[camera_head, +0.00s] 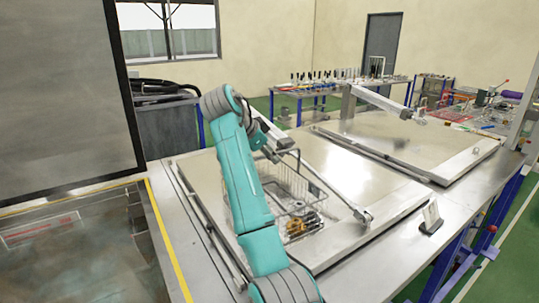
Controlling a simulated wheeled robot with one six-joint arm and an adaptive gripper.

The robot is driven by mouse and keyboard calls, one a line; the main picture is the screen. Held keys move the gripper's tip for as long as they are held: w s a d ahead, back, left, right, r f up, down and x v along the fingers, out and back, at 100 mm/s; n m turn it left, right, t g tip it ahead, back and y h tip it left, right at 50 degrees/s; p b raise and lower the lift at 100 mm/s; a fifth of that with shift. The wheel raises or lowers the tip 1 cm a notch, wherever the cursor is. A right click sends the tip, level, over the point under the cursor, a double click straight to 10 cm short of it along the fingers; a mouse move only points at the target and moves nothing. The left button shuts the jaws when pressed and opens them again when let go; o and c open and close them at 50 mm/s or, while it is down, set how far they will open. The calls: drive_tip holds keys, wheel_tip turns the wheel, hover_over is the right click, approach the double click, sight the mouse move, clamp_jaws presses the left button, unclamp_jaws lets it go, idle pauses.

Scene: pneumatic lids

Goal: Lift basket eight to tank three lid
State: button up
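A wire basket (284,188) with yellowish and dark metal parts in it is over the nearer pale tank lid (355,172). I cannot tell whether it rests on the lid or hangs just above it, and no number on it is readable. My teal arm crosses in front of the basket's left side. My dark gripper (272,142) is at the top of the basket, close to its upper wires. Its fingers are small and partly hidden, so their grip is unclear. A second pale lid (420,138) lies farther right. No tank numbers are readable.
A metal strut (325,180) runs diagonally across the nearer lid, just right of the basket. Another strut (378,98) is above the farther lid. A small upright plate (431,216) stands on the front right edge. An open bath (80,250) lies at left. The nearer lid's right part is clear.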

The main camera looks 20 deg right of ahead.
wheel_tip(320, 180, up, 22)
drive_tip(key=shift+f, duration=0.25)
idle(1.1)
